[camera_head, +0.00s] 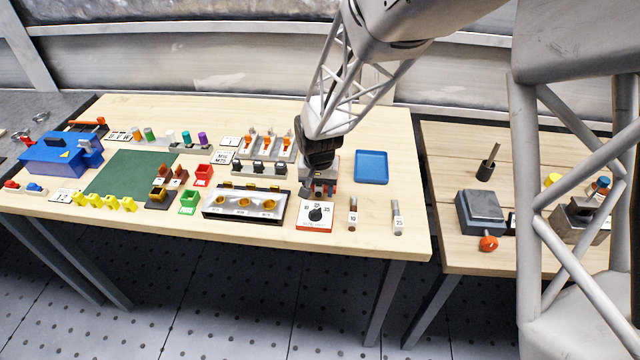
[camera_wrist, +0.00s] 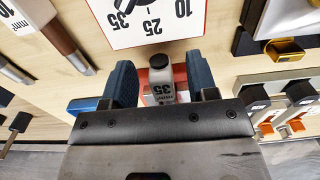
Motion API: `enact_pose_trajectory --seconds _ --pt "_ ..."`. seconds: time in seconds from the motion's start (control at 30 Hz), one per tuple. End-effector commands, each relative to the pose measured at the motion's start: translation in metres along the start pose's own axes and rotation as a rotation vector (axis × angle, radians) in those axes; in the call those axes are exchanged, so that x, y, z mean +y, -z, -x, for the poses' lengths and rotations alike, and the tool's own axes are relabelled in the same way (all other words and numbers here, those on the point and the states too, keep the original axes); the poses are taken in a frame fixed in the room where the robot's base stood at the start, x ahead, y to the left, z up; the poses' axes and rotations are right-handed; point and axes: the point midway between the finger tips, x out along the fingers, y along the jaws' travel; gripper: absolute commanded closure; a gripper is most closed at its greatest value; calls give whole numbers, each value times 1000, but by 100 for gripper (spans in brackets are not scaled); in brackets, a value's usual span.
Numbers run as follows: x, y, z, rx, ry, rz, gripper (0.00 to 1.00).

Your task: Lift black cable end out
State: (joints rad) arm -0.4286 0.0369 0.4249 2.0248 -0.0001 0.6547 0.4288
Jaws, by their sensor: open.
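The black cable end (camera_wrist: 160,66) shows in the wrist view, with a round black tip and a grey body marked 35. It lies between the two dark blue fingers of my open gripper (camera_wrist: 161,82), with a gap seen on either side. A red and pale part (camera_wrist: 149,92) shows behind it; how deep the cable end sits in it is hidden. In the head view my gripper (camera_head: 318,158) is low over a grey and red block (camera_head: 326,184) behind the dial box (camera_head: 315,214). My gripper covers much of that spot.
A blue tray (camera_head: 371,167) is at the back right. A black fixture with brass cups (camera_head: 243,205) is to the left. Bare table lies around the tray.

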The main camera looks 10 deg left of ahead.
Motion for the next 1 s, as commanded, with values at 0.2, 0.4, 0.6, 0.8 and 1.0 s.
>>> enact_pose_trajectory --seconds 0.2,0.4,0.6,0.8,1.0 --pt "0 0 0 0 0 0 47" --pt "0 0 0 0 0 0 64" --pt "0 0 0 0 0 0 94" --pt "0 0 0 0 0 0 100" --pt "0 -1 1 0 0 0 100"
